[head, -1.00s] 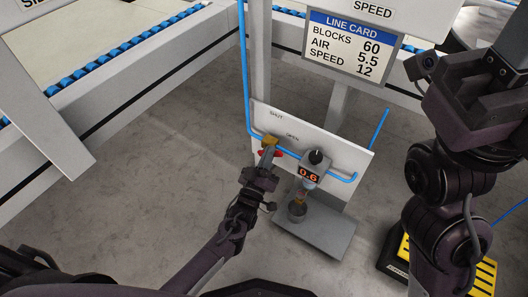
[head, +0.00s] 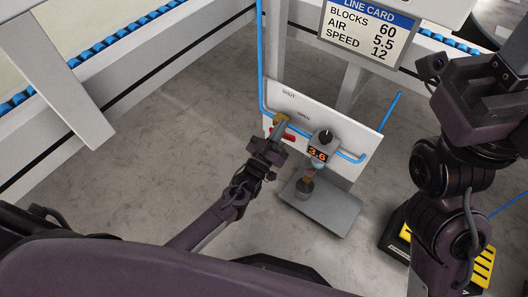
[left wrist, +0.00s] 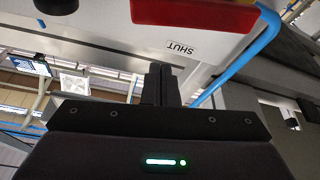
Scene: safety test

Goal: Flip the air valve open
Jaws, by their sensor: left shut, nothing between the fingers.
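The air valve has a yellow body (head: 281,120) on the blue pipe, in front of a white panel. Its red handle (head: 288,137) shows to the right of my left gripper (head: 278,132). In the left wrist view the red handle (left wrist: 195,13) lies across the top, just beyond the shut, empty fingers (left wrist: 162,85); whether they touch it I cannot tell. The SHUT label shows in the wrist view (left wrist: 181,48) and on the panel (head: 288,93); the OPEN label (head: 304,117) is lower right of it. The gauge (head: 318,153) reads 3.6. My right gripper (head: 490,75) is at the right, its fingers unclear.
A line card (head: 368,30) above reads Blocks 60, Air 5.5, Speed 12. A grey plate (head: 325,212) juts out below the gauge. A black and yellow step (head: 475,265) stands at the lower right. The floor left of the panel is clear.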

